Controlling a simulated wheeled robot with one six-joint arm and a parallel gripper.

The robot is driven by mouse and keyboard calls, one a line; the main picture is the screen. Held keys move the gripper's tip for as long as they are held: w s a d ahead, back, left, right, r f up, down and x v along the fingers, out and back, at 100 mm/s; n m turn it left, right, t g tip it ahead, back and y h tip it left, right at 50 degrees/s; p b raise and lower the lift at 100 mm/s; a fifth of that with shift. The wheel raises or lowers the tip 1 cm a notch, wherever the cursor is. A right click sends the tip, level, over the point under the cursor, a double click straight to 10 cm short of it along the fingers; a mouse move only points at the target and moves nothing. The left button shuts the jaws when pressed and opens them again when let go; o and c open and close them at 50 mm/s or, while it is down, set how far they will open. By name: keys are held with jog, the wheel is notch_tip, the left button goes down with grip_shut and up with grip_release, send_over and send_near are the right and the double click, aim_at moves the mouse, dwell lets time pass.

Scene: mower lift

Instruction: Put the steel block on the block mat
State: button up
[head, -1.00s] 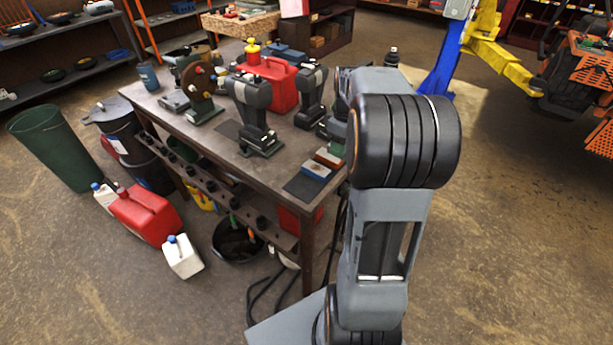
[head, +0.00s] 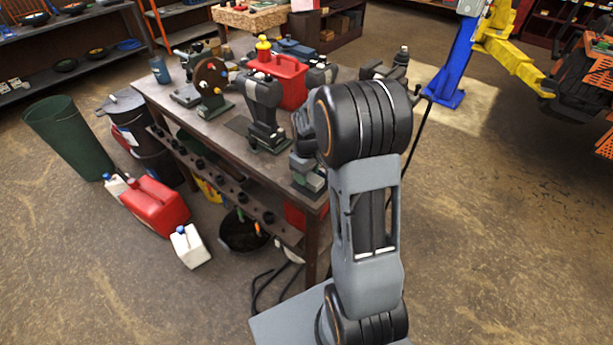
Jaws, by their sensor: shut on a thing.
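My gripper (head: 309,170) is low over the near right corner of the workbench, small and partly covered by my own arm. It is shut on a grey block-like piece (head: 312,181), which looks like the steel block. The dark block mat (head: 302,188) shows only as a sliver at the bench's near edge, under and beside the gripper. I cannot tell whether the block touches the mat. The fingertips are not clear.
On the workbench (head: 225,125) stand a dark machine on a green base (head: 263,100), a wheel-shaped tool (head: 211,85) and a red can (head: 287,80). A red canister (head: 155,205) and a white jug (head: 189,246) stand on the floor. A blue lift post (head: 455,65) is behind.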

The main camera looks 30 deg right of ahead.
jog(key=shift+d+f, duration=0.1)
jog(key=shift+f, duration=0.8)
jog(key=shift+f, duration=0.15)
jog(key=o, duration=1.2)
notch_tip(320, 180, up, 13)
jog(key=b, duration=0.1)
jog(key=s+a+r+m+t, duration=0.1)
jog(key=s+a, duration=0.3)
jog(key=s, duration=0.4)
jog(key=s+a+r+m+t, duration=0.2)
jog(key=s+a, duration=0.3)
jog(key=s, duration=0.3)
jog(key=shift+a+r+m+t, duration=0.3)
jog(key=shift+m+t, duration=0.4)
jog(key=shift+m, duration=0.2)
jog(key=shift+s, duration=0.1)
